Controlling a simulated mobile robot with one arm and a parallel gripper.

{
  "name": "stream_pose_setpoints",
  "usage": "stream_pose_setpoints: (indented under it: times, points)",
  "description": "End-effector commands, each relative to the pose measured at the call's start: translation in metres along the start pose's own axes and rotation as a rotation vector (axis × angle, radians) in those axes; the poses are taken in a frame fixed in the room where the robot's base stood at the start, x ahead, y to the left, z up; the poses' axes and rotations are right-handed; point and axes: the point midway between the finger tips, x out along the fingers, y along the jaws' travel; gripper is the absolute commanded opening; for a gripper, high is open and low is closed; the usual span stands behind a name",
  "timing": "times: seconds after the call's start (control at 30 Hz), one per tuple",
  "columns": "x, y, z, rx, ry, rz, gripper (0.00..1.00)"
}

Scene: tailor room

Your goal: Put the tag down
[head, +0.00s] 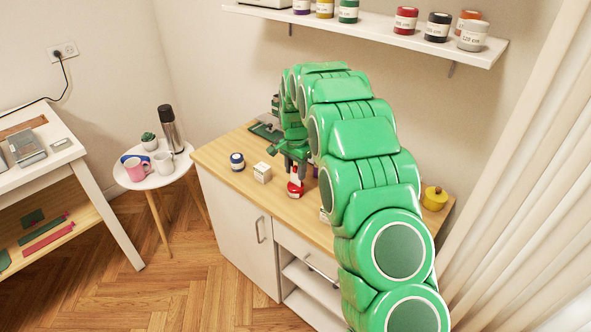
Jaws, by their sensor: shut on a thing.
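My gripper (293,163) points down over the wooden-topped cabinet (213,157), at the end of my green arm. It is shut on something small. A narrow red and white piece shows right under the fingers and may be the tag, but it is too small to tell. My arm hides much of the cabinet top to the right.
A yellow pot (434,198) stands at the right end. A wall shelf (390,30) holds several labelled jars. A round side table (150,181) with mugs and a flask is left.

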Motion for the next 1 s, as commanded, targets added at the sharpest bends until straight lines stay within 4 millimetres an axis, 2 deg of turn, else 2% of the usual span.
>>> stream_pose_setpoints:
  times: [0.1, 0.13, 0.3, 0.73, 0.87, 1.0]
  points:
    - [0.003, 0.0, 0.0, 0.0, 0.0, 0.001, 0.18]
    - [0.003, 0.0, 0.0, 0.0, 0.0, 0.0, 0.49]
    - [0.002, 0.0, 0.0, 0.0, 0.0, 0.0, 0.71]
    - [-0.003, 0.0, 0.0, 0.0, 0.001, -0.001, 0.71]
    - [-0.015, -0.001, -0.001, 0.0, 0.002, -0.003, 0.71]
    - [-0.036, -0.001, -0.001, 0.0, 0.003, -0.003, 0.71]
